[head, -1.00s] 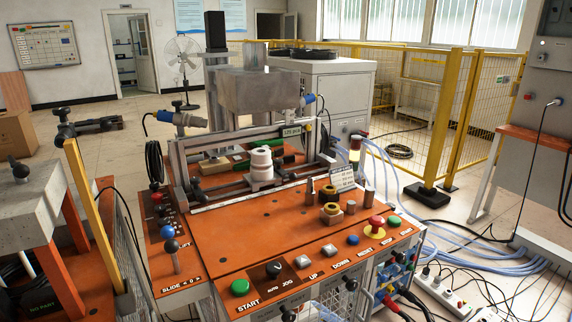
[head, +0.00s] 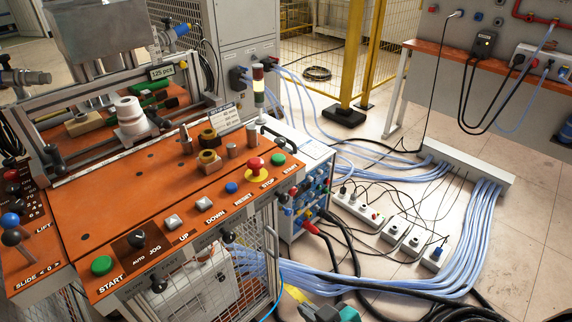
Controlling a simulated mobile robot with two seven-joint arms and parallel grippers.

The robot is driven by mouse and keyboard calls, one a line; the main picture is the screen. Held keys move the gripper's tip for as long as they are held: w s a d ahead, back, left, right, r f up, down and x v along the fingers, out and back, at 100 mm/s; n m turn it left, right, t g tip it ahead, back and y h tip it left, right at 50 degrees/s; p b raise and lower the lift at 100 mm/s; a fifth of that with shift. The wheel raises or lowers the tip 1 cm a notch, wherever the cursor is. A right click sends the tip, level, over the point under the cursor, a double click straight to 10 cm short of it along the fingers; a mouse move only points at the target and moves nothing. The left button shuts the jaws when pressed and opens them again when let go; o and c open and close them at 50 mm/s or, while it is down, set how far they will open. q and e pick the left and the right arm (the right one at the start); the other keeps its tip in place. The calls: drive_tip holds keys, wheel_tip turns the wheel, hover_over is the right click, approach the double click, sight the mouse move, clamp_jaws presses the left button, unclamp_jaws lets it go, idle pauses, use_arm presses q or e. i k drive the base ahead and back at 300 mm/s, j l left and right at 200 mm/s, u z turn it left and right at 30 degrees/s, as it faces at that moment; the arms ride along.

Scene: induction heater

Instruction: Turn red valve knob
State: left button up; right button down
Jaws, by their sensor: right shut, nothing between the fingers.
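No part can be clearly made out as a red valve knob. Small red and blue fittings (head: 318,188) cover the side box right of the orange console, and a red part (head: 309,228) sticks out low at its front corner. A red pipe (head: 533,14) runs on the grey cabinet at top right, cut off by the picture's edge. My right gripper (head: 312,309) shows only in part at the bottom edge, low in front of the console and apart from all these parts. It is shut and empty. My left gripper is not in view.
The orange console (head: 110,215) carries a red mushroom stop button (head: 255,165) and a green start button (head: 102,265). Blue hoses (head: 470,240), black cables and power strips (head: 400,232) cover the floor at right. A yellow fence post (head: 354,50) stands behind.

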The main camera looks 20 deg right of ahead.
sight(293, 191)
drive_tip(key=i+l, duration=0.1)
drive_tip(key=l, duration=0.45)
drive_tip(key=i+l+u, duration=0.1)
drive_tip(key=l, duration=0.5)
drive_tip(key=i+l+u, duration=0.1)
drive_tip(key=l, duration=0.45)
